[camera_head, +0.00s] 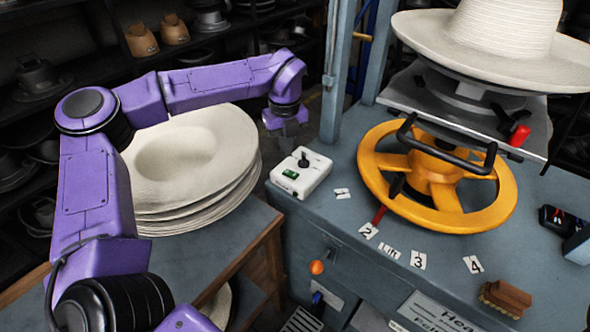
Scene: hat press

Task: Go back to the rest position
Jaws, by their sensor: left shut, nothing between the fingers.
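My left arm comes in from the left and bends across the upper middle. My left gripper (285,130) hangs at its end, pointing down, with dark fingers hard to make out. It is shut and empty, in front of the dark gap between the hat stack and the press. It appears apart from the stack of cream hat blanks (185,160) and from the white control box (301,173). My right gripper is out of view.
The hat press has a yellow handwheel (462,205) and a cream hat (500,30) on top. The hat stack stands on a table (215,255) at left. Dark shelves (95,50) stand behind.

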